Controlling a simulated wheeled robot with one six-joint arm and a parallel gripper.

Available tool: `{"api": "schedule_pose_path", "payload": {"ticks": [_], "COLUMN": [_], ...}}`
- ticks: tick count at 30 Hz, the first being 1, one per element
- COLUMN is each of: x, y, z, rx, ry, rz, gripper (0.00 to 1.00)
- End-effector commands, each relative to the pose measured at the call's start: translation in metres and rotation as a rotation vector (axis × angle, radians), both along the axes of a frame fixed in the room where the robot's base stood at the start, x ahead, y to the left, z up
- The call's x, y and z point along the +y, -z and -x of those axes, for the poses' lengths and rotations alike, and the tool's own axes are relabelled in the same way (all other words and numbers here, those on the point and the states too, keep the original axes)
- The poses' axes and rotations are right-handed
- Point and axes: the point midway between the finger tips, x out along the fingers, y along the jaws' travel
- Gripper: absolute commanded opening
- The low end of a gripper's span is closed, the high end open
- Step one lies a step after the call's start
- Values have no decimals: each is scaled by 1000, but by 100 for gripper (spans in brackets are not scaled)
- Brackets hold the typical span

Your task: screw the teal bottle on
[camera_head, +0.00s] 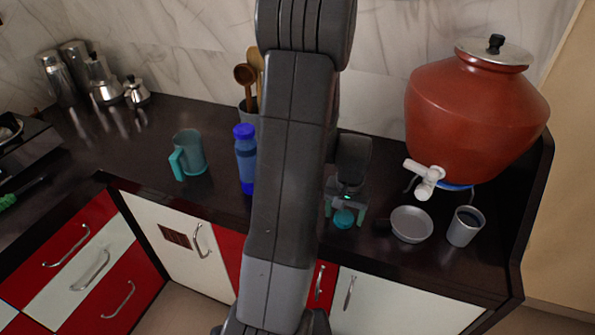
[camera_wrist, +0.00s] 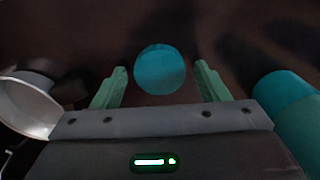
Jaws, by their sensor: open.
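A small round teal lid (camera_head: 343,218) lies on the dark counter. It also shows in the wrist view (camera_wrist: 160,69) as a flat disc, centred between the fingertips with a gap on each side. My gripper (camera_head: 344,208) points down over it, with its green fingers apart and empty; it also shows in the wrist view (camera_wrist: 159,72). A teal cylinder, apparently the bottle (camera_wrist: 290,105), stands beside the right finger in the wrist view, cut off by the frame edge. I cannot see it in the head view, where my arm covers part of the counter. Its top is not clear.
A metal pan (camera_head: 411,224) and a grey cup (camera_head: 466,227) stand right of my gripper. A large clay pot with a tap (camera_head: 475,120) stands behind them. A blue bottle (camera_head: 246,160) and a teal mug (camera_head: 189,155) stand left of my arm. The counter's front edge is close.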

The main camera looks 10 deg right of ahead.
Motion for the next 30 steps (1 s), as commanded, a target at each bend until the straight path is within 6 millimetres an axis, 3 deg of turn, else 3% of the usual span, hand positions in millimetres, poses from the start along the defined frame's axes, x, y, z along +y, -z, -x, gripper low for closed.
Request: {"api": "schedule_pose_path", "payload": {"ticks": [1,6,15,30], "x": [0,0,0,0], "y": [0,0,-3,-32], "z": [0,0,0,0], "rx": [0,0,0,-1], "ry": [1,2,3,4], "rz": [0,0,0,1], "gripper": [62,29,29,29]}}
